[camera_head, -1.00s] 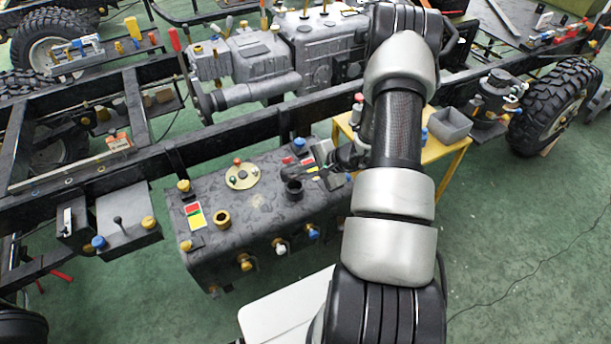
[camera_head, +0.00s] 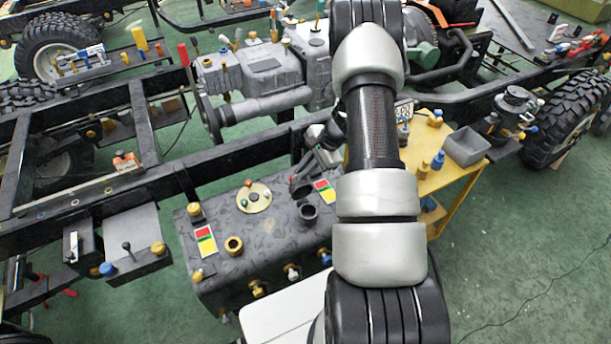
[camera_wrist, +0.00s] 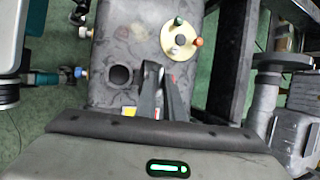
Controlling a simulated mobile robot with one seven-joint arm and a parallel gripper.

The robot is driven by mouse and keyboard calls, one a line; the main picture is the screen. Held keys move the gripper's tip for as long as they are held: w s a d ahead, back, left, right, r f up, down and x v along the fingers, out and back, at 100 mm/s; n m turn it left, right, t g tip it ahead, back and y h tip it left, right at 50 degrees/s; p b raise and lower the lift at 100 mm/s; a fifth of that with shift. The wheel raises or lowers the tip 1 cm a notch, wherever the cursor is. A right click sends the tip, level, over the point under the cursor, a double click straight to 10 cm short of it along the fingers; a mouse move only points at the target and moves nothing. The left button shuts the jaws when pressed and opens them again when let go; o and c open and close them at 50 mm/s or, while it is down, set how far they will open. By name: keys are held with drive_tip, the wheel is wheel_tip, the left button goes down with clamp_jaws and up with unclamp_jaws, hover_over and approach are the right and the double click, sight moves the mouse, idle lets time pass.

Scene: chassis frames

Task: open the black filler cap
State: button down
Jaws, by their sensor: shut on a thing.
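The dark tank (camera_head: 265,240) hangs beside the chassis frame. Its black filler neck (camera_head: 307,215) shows an open dark mouth in the head view, and the round hole also shows in the wrist view (camera_wrist: 121,75). The black filler cap (camera_head: 300,187) appears as a dark round piece just behind the neck, off its mouth. My gripper (camera_head: 304,178) is at this cap, low over the tank top, and is shut on it. In the wrist view my gripper's fingers (camera_wrist: 162,78) stand right of the hole; the cap is hard to make out between them.
A brass-coloured neck (camera_head: 233,245), a round cream plate (camera_head: 254,197) with coloured knobs and red-yellow-green labels (camera_head: 205,241) are on the tank top. The chassis rail (camera_head: 235,153) runs behind. A yellow table (camera_head: 440,175) with a grey bin (camera_head: 466,147) stands at right.

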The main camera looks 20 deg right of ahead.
drive_tip(key=shift+w, duration=0.35)
drive_tip(key=c, duration=1.9)
unclamp_jaws()
drive_tip(key=shift+a, duration=0.1)
drive_tip(key=shift+o, duration=0.2)
drive_tip(key=v, duration=1.7)
drive_tip(key=shift+r, duration=0.2)
drive_tip(key=shift+s, duration=0.1)
drive_tip(key=shift+c, duration=0.3)
